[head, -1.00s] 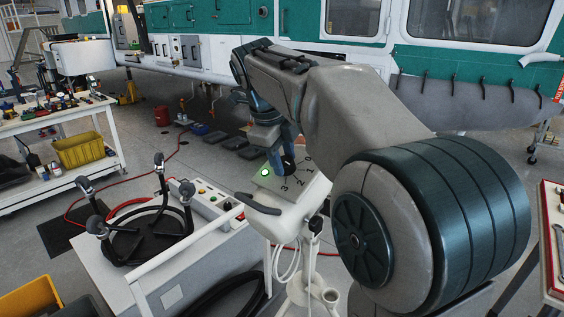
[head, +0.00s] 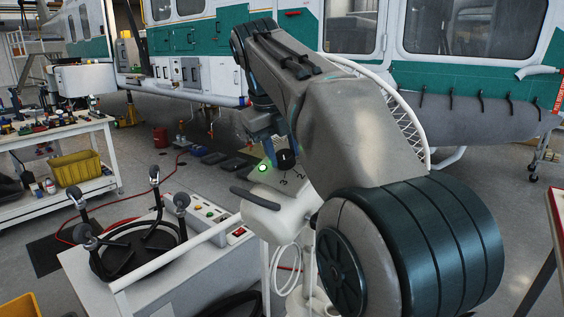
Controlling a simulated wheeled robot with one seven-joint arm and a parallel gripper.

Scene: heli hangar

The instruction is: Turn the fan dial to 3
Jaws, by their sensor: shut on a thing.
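The fan's control panel (head: 266,181) is a pale plate on a white stand in the middle of the head view. It carries printed numbers, with 3 and 2 readable, and a lit green light (head: 262,168). The black fan dial (head: 287,160) sits at its far right part, partly covered by my arm. My gripper (head: 276,152) points down at the panel and is shut on the dial. The fingertips are small and partly hidden, and I cannot read which number the dial's pointer faces.
A white mesh fan guard (head: 415,128) shows behind my arm. A grey cart (head: 205,262) with a white rail stands front left, close to the panel. A workbench (head: 62,132) with a yellow bin is at far left. A green-and-white helicopter (head: 455,72) fills the back.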

